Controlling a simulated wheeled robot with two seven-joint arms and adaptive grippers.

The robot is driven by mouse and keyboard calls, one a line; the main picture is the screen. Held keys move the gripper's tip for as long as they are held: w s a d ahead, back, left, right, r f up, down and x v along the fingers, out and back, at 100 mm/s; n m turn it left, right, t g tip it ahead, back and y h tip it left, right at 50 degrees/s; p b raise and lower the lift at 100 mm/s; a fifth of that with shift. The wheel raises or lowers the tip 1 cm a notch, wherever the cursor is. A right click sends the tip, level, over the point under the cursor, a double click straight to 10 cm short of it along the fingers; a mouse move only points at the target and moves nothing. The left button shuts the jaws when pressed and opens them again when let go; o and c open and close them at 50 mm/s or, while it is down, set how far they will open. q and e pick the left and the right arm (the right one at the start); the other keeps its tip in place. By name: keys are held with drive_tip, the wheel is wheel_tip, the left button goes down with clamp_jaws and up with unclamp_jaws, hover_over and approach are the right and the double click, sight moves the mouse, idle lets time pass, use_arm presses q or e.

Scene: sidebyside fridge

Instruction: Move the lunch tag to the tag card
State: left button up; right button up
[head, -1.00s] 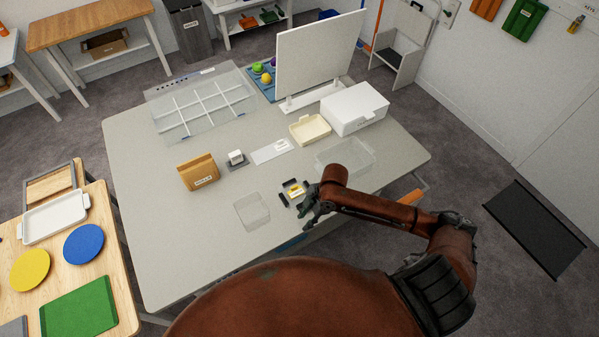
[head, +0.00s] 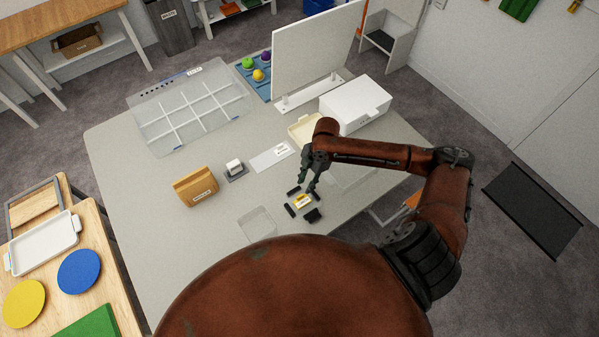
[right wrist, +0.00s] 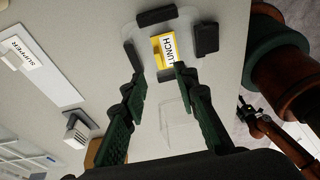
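The lunch tag (head: 302,201) is a small yellow and white block on the grey table, with black blocks around it. In the right wrist view the lunch tag (right wrist: 164,49) shows the word LUNCH, just beyond my fingertips. My right gripper (head: 309,184) is above and behind the tag in the head view. Its two fingers (right wrist: 157,65) are spread and empty in the right wrist view. A long white card (head: 266,160), which looks like the tag card, lies farther back to the left; a SUPPER label (right wrist: 22,52) shows on it.
Black blocks (head: 313,215) stand close around the lunch tag. A clear tray (head: 257,224) is in front of it. A small white block on a grey base (head: 234,168), a brown box (head: 196,188), a cream tray (head: 303,130) and a white box (head: 355,105) stand around.

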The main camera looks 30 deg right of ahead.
sight(300, 196)
drive_tip(key=p+x, duration=0.1)
drive_tip(key=x, duration=0.6)
drive_tip(key=shift+w+r, duration=0.1)
drive_tip(key=shift+w, duration=0.05)
drive_tip(key=shift+a+f, duration=0.15)
drive_tip(key=shift+f, duration=0.2)
drive_tip(key=shift+c, duration=0.3)
clamp_jaws()
